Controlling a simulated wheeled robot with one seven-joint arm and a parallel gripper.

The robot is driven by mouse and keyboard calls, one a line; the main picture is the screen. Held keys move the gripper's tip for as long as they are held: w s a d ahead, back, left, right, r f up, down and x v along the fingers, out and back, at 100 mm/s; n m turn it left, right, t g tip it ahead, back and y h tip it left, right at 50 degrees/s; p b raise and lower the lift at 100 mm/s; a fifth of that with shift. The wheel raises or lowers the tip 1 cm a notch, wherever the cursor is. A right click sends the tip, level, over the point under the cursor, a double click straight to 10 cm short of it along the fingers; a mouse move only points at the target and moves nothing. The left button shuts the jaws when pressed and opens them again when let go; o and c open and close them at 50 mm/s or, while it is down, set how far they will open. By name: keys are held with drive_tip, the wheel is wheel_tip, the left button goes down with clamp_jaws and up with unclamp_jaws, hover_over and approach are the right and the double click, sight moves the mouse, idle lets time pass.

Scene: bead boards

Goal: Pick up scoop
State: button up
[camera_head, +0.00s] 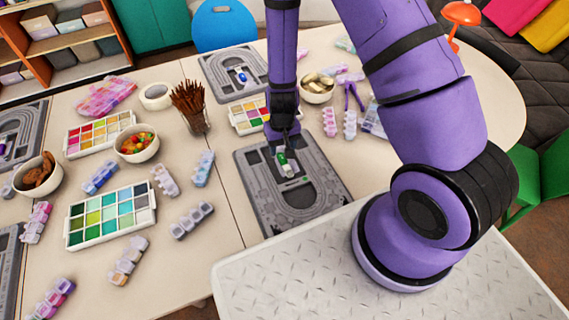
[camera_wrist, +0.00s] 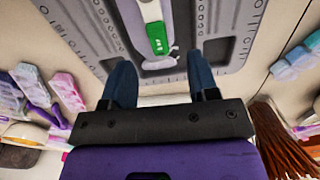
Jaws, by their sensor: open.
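A small scoop, white with a green part (camera_head: 284,163), lies on the grey bead board (camera_head: 262,203) nearest my base. My gripper (camera_head: 283,143) is above the board, beside the scoop. In the wrist view my gripper (camera_wrist: 161,78) is open, with two dark blue fingers set wide apart and nothing between them. The scoop's far end is cut off in the wrist view.
A glass of brown sticks (camera_head: 193,108) and bead boxes stand left of the board. A second board (camera_head: 207,68) with a blue and white item lies behind. A colour palette (camera_head: 242,113) and a bowl (camera_head: 318,90) are close to my arm.

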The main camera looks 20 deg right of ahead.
sight(283, 159)
drive_tip(key=shift+w+d+f, duration=0.1)
drive_tip(key=shift+f, duration=1.7)
drive_tip(key=shift+w+d+f, duration=0.1)
drive_tip(key=shift+f, duration=1.65)
drive_tip(key=shift+c, duration=0.2)
drive_tip(key=c, duration=0.9)
